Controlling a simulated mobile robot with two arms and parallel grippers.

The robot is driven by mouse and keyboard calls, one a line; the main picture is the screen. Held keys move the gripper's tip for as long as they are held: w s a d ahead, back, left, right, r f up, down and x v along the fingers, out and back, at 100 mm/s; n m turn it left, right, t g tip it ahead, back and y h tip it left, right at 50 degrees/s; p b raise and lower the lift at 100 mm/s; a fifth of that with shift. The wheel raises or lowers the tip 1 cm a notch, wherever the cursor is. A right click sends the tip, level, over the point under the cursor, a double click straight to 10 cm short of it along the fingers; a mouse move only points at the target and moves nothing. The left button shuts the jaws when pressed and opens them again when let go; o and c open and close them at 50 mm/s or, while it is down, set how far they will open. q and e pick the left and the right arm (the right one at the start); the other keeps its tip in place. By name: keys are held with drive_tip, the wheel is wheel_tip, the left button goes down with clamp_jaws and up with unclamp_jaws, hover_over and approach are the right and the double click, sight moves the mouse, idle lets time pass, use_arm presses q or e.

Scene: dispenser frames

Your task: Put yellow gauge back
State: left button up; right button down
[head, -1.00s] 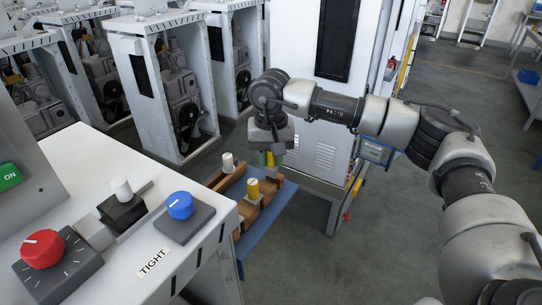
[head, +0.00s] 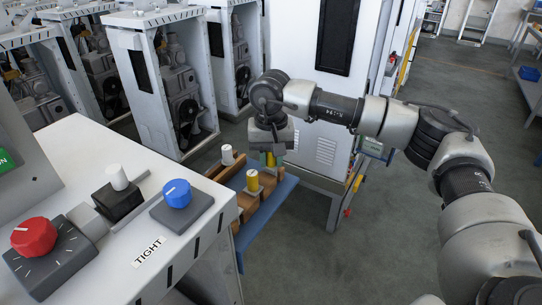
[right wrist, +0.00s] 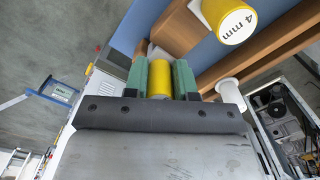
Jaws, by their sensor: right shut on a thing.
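My right gripper (head: 270,157) points down over the far right part of the wooden gauge rack (head: 235,208). Its green fingers are shut on a yellow gauge (head: 270,160), which also shows between the fingers in the right wrist view (right wrist: 160,79). Its lower end is hard to make out, so I cannot tell whether it touches the rack. A second yellow gauge (head: 252,181), marked "4 mm" in the right wrist view (right wrist: 235,22), stands in the rack nearer to me. A white gauge (head: 227,154) stands at the rack's far left. My left gripper is not in view.
The rack lies on a blue surface (head: 284,188) beside a white cabinet (head: 318,110). A white console (head: 75,160) with a red knob (head: 33,237), a blue knob (head: 177,193) and a "TIGHT" label fills the left foreground. Open floor lies at right.

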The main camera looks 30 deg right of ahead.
drive_tip(key=shift+f+b, duration=0.55)
drive_tip(key=shift+f, duration=0.2)
drive_tip(key=c, duration=0.8)
unclamp_jaws()
drive_tip(key=shift+c, duration=0.2)
drive_tip(key=shift+r, duration=0.1)
wheel_tip(320, 180, up, 11)
drive_tip(key=shift+f+b, duration=0.15)
drive_tip(key=shift+b, duration=0.65)
drive_tip(key=shift+f, duration=0.1)
